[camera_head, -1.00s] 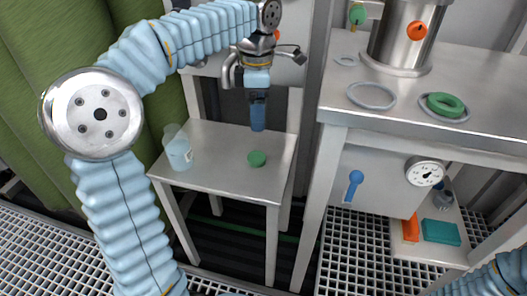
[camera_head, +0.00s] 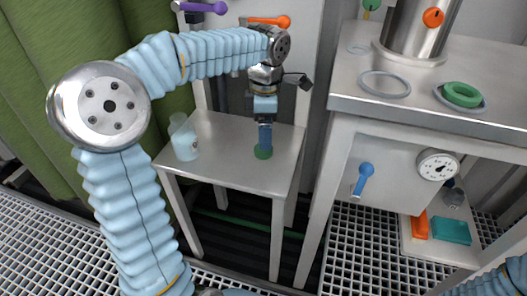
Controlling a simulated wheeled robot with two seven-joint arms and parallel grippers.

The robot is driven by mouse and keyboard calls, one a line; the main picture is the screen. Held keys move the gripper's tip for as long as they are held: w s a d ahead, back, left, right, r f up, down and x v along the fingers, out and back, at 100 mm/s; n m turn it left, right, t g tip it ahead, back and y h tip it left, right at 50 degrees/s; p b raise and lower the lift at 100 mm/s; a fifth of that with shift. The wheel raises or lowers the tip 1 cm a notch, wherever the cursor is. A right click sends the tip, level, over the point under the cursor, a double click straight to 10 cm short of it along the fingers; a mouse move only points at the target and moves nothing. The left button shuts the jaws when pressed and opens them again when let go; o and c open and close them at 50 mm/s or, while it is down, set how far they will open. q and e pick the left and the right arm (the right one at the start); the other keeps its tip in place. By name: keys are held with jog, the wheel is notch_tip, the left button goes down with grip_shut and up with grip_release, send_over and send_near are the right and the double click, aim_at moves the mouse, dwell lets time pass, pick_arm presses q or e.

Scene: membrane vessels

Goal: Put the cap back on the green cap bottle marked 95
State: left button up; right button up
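A translucent pale bottle (camera_head: 184,140) stands open on the left of the small steel table; no marking on it is legible. A green cap (camera_head: 261,153) lies on the same table, right of the bottle. My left gripper (camera_head: 264,149) points straight down with its blue fingers right at the cap, partly covering it. From this angle I cannot tell whether the fingers are shut on the cap or apart around it. My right gripper is out of view; only a piece of my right arm shows at the lower right corner.
The small table (camera_head: 230,173) is otherwise bare. A taller steel bench (camera_head: 430,105) on the right carries a steel vessel (camera_head: 413,30), a grey ring (camera_head: 385,84) and a green ring (camera_head: 463,94). Purple and orange valve handles (camera_head: 265,21) sit on the panel behind.

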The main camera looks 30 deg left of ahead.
pick_arm(q)
notch_tip(320, 180, down, 5)
jog(key=shift+s+f+b, duration=0.1)
jog(key=shift+b, duration=0.4)
jog(key=shift+c, duration=0.5)
jog(key=c, duration=1)
jog(key=shift+r, duration=0.75)
notch_tip(320, 180, up, 2)
jog(key=shift+r+p, duration=0.1)
jog(key=shift+p, duration=0.3)
jog(key=s+d, duration=0.1)
jog(key=s, duration=0.5)
jog(key=s+d+b, duration=0.1)
jog(key=s, duration=0.4)
jog(key=s+d, duration=0.2)
jog(key=s, duration=0.4)
jog(key=shift+s+d, duration=0.1)
jog(key=shift+s, duration=0.2)
